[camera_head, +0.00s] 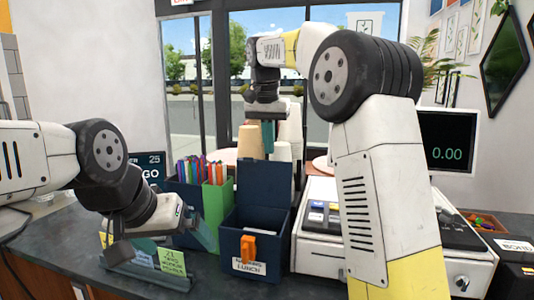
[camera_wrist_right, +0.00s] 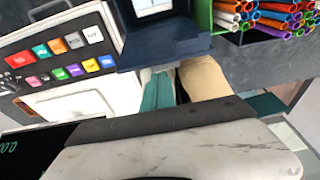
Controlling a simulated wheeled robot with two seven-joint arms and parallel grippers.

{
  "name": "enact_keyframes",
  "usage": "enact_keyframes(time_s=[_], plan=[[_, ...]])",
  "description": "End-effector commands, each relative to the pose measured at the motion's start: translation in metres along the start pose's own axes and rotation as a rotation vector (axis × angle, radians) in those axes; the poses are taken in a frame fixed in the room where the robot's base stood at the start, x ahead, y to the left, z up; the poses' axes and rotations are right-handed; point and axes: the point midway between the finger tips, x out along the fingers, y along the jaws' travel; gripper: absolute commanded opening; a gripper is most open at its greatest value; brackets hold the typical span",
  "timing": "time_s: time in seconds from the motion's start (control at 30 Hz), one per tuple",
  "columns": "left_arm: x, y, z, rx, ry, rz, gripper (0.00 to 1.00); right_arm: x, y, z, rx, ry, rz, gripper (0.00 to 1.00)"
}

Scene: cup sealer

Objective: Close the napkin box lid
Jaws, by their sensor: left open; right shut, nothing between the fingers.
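The napkin box is a dark blue box (camera_head: 235,220) with an orange piece (camera_head: 248,248) and a label reading "LUNCH" on its front. Its lid (camera_head: 264,183) stands up at the back, so the box is open. In the right wrist view the blue lid (camera_wrist_right: 165,45) lies beyond the fingertips. My right gripper (camera_head: 268,136) is shut and empty, pointing down above and behind the lid; its teal fingers also show in the right wrist view (camera_wrist_right: 158,92). My left gripper (camera_head: 170,246) is open and empty, low at the box's left front.
A green holder (camera_head: 217,208) with colored straws stands left of the box. Tan cups (camera_head: 250,142) stand behind the lid. A white cash register (camera_head: 320,210) is close on the right. Small signs (camera_head: 172,262) stand near my left gripper.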

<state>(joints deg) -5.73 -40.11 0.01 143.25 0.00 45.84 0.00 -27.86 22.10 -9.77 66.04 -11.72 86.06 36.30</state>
Motion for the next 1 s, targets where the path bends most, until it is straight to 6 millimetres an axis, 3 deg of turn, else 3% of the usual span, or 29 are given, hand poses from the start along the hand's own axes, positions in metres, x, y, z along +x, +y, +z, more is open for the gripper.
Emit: enact_keyframes(time_s=[0.1,0.3,0.77,1.0], plan=[[0.0,0.0,0.0,0.0,0.0,0.0,1.0,0.016,0.001,0.0,0.0,-0.001,0.001,0.0],[0.0,0.0,0.0,0.0,0.0,0.0,1.0,0.026,0.0,0.0,0.0,0.0,0.0,0.0],[0.0,0.0,0.0,0.0,0.0,0.0,1.0,0.026,0.0,0.002,-0.002,0.014,-0.001,0.0],[0.0,0.0,0.0,0.0,0.0,0.0,1.0,0.019,0.0,0.018,-0.005,0.108,-0.004,0.0]])
